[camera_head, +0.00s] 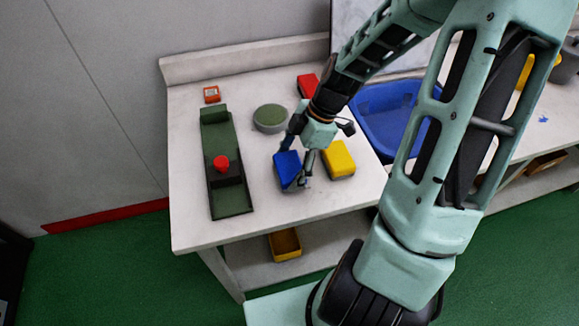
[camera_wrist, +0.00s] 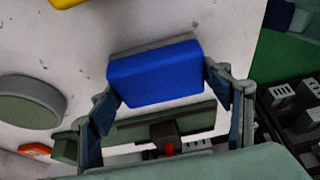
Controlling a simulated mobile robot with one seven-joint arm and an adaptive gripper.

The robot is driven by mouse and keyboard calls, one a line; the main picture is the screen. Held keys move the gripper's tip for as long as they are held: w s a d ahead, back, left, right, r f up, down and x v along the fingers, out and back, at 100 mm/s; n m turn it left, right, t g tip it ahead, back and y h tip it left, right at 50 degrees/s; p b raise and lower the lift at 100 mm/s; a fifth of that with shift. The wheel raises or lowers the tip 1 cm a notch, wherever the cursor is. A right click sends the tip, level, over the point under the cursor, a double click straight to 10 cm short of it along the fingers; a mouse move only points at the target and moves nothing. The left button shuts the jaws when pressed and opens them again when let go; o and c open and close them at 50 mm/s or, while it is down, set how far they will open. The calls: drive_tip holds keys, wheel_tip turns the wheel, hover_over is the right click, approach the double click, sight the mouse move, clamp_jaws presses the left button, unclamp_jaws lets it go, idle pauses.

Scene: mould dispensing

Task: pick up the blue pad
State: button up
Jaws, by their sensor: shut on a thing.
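The blue pad (camera_head: 287,165) is near the front of the white table, left of the yellow pad (camera_head: 339,158). It has a blue block on a grey-green layer. My gripper (camera_head: 298,172) is around it, with fingers on either side. In the wrist view, the blue pad (camera_wrist: 155,75) lies between the two fingertips of my gripper (camera_wrist: 162,86), which are shut on its ends. The pad looks slightly tilted in the head view. I cannot tell whether it is clear of the tabletop.
A green fixture with a red knob (camera_head: 221,163) stands at left on the table (camera_head: 190,233). A round green-topped disc (camera_head: 270,118), a red pad (camera_head: 307,85) and a small orange box (camera_head: 212,95) stand farther back. A blue bin (camera_head: 385,115) is at right.

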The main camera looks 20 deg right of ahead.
sight(286, 166)
drive_tip(key=shift+r, duration=0.5)
drive_tip(key=shift+c, duration=0.2)
drive_tip(key=v, duration=0.2)
drive_tip(key=shift+a+r, duration=0.15)
drive_tip(key=shift+r, duration=0.25)
drive_tip(key=s+d+r+p, duration=0.2)
drive_tip(key=s+d+r, duration=0.6)
drive_tip(key=s+r, duration=0.1)
drive_tip(key=shift+s+d+r, duration=0.15)
drive_tip(key=shift+s+d, duration=0.25)
drive_tip(key=shift+s, duration=0.35)
